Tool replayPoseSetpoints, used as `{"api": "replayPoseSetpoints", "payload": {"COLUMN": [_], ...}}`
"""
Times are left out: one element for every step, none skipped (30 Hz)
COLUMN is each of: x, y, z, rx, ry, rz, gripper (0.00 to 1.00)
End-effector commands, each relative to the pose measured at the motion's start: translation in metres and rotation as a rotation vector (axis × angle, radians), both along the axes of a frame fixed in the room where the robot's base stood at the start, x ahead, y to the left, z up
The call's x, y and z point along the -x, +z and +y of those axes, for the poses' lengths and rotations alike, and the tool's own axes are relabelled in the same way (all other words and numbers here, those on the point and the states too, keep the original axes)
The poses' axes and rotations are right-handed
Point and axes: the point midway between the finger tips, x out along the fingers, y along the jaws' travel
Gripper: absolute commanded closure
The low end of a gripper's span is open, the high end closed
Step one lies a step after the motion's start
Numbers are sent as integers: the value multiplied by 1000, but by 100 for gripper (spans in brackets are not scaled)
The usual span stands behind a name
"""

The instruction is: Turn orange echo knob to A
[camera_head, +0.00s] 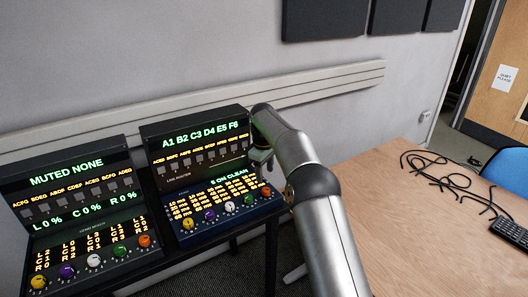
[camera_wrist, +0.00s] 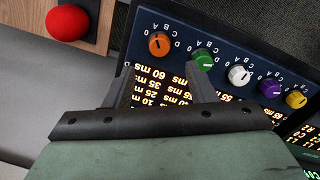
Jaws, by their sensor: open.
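The orange echo knob (camera_head: 266,191) sits at the right end of the knob row on the dark blue echo panel (camera_head: 181,224), low on the right-hand rack. In the wrist view the orange knob (camera_wrist: 158,44) shows clearly, with a mark on its face and small letters around it; I cannot tell which letter it points to. My gripper (camera_wrist: 157,80) is open and empty, its two fingers over the panel's lit text. The orange knob lies just beyond the fingertips, apart from them. In the head view my gripper (camera_head: 262,154) is partly hidden by my arm.
Green (camera_wrist: 203,61), white (camera_wrist: 239,75), purple (camera_wrist: 271,88) and yellow (camera_wrist: 296,99) knobs line the same panel, green closest to a finger. A similar left rack (camera_head: 70,215) stands beside it. A wooden table (camera_head: 400,225) with black cables is right. A red round thing (camera_wrist: 67,22) lies beyond the panel.

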Motion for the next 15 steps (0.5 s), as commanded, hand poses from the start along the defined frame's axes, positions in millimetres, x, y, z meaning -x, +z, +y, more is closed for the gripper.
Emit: {"api": "replayPoseSetpoints", "payload": {"x": [0, 0, 1, 1, 2, 2, 2, 3, 3, 3, 3, 4, 4, 4, 4], "y": [13, 21, 31, 39, 45, 55, 61, 66, 73, 78, 83, 87, 90, 92, 94], "z": [1, 1, 2, 2, 2, 2, 2, 2, 2, 3, 3, 3, 3, 3, 3], "rx": [-2, -1, -1, -2, -1, -1, -1, -1, -1, 0, -1, 0, 0, 0, 0], "ry": [0, 0, 0, 0, 1, 1, 1, 1, 1, 1, 1, 1, 1, 1, 1], "rz": [-5, -4, -3, -5, -3, -3, -4, -2, -3, -1, -3, -1, -1, -1, -1], "gripper": [49, 49, 49, 49, 49, 49, 49, 49, 49, 49, 49, 49, 49, 49, 49]}}
